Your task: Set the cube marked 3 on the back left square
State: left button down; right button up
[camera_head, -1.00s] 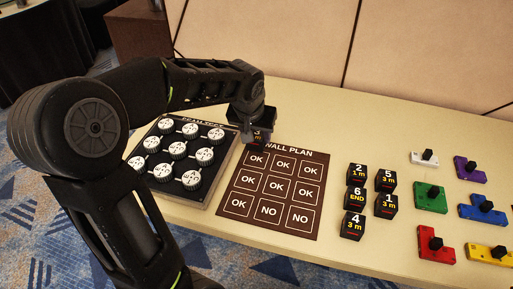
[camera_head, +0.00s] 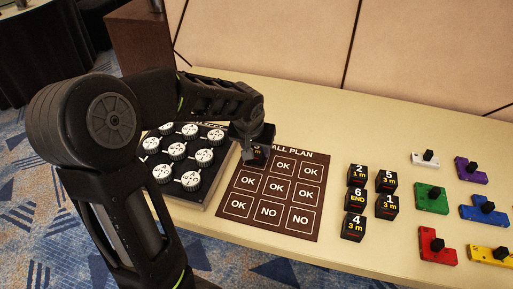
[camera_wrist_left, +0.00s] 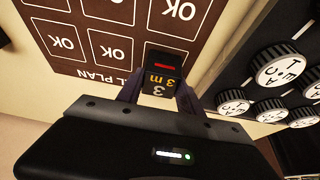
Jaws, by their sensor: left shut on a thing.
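My left gripper (camera_head: 257,153) is shut on the black cube marked 3 (camera_wrist_left: 165,72), with "3 m" and a red bar on it. In the head view the cube is mostly hidden by the gripper. It is over the back left square of the brown wall plan board (camera_head: 235,225), whose print there is covered. In the left wrist view the cube is between the two fingers, over the board (camera_wrist_left: 60,62) near its edge. I cannot tell whether it touches the board. The other squares show OK or NO. My right gripper is not in view.
A dark panel with white round dials (camera_head: 190,180) stands left of the board, close to the gripper. Cubes marked 2 (camera_head: 357,174), 5, 6, 1 and 4 stand right of it. Coloured blocks with black knobs, such as a green one (camera_head: 430,198), lie farther right.

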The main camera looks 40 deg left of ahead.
pick_arm(q)
jog(key=c, duration=0.8)
grip_release()
jog(key=shift+o, duration=0.2)
jog(key=shift+r+p, duration=0.2)
jog(key=shift+p, duration=0.2)
jog(key=shift+s+r, duration=0.15)
jog(key=shift+r, duration=0.25)
jog(key=v, duration=1.1)
jog(key=shift+p, duration=0.4)
jog(key=shift+d+f, duration=0.1)
